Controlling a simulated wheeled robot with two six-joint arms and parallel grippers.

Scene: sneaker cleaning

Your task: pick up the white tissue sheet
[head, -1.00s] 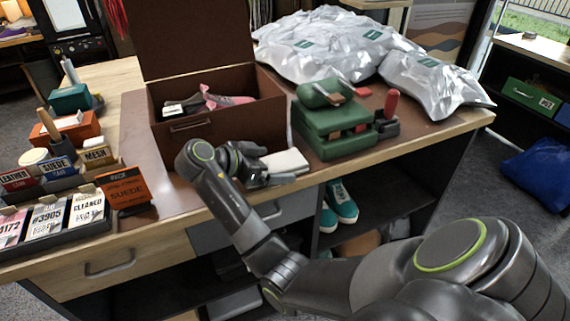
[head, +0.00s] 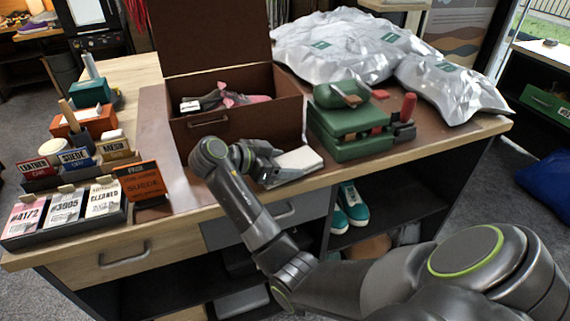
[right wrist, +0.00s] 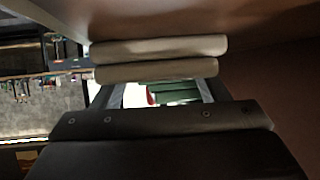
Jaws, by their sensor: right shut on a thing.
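The white tissue sheet (head: 299,160) shows in the head view as a pale, flat, slightly tilted piece at the table's front edge, in front of the green case. My right gripper (head: 280,168) is at this piece and shut on it. In the right wrist view, two pale bars (right wrist: 160,58) lie close together across the jaws with a thin dark gap between them. I cannot tell there which part is sheet and which is finger. My left gripper is not in view.
An open brown box (head: 238,128) stands behind the gripper. The green case (head: 350,120) is just right of it, with silver bags (head: 345,50) behind. Teal sneakers (head: 352,205) are on the shelf below.

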